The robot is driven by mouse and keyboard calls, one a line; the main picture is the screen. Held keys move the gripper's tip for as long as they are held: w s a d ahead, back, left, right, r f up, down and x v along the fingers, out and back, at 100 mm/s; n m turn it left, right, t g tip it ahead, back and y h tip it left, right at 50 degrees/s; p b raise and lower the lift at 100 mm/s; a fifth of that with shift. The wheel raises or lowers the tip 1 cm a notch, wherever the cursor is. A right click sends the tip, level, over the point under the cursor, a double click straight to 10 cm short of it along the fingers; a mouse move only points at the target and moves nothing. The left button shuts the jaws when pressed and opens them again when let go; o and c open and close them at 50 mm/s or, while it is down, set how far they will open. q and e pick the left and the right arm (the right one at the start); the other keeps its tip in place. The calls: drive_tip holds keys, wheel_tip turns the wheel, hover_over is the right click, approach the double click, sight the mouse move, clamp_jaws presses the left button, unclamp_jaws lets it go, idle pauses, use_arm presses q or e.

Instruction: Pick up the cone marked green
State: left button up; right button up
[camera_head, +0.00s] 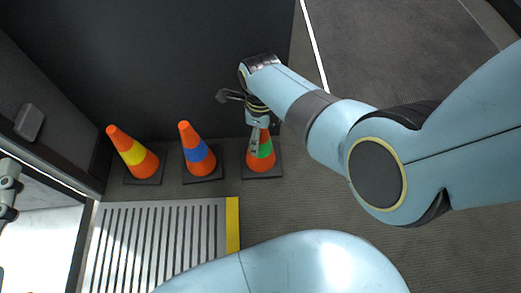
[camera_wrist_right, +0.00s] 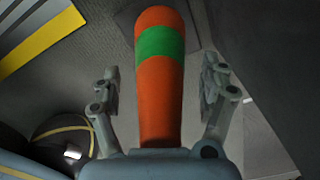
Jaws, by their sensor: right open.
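The cone marked green (camera_head: 262,160) is orange with a green band and stands on a dark square base, rightmost in a row of cones on the floor. My right gripper (camera_head: 254,138) is at its upper part in the head view and hides some of it. In the right wrist view the green-banded cone (camera_wrist_right: 160,75) lies between the two spread fingers of my right gripper (camera_wrist_right: 160,88). A gap shows on each side, so the fingers are open and not closed on it.
A cone with a blue band (camera_head: 196,152) stands just left of the green-marked one, and a cone with a yellow band (camera_head: 135,155) stands farther left. A dark wall (camera_head: 150,60) rises behind them. A ribbed ramp with a yellow edge (camera_head: 233,225) lies in front.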

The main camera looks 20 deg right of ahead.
drive_tip(key=shift+c, duration=0.2)
clamp_jaws()
idle(0.4)
drive_tip(key=shift+w+r, duration=0.1)
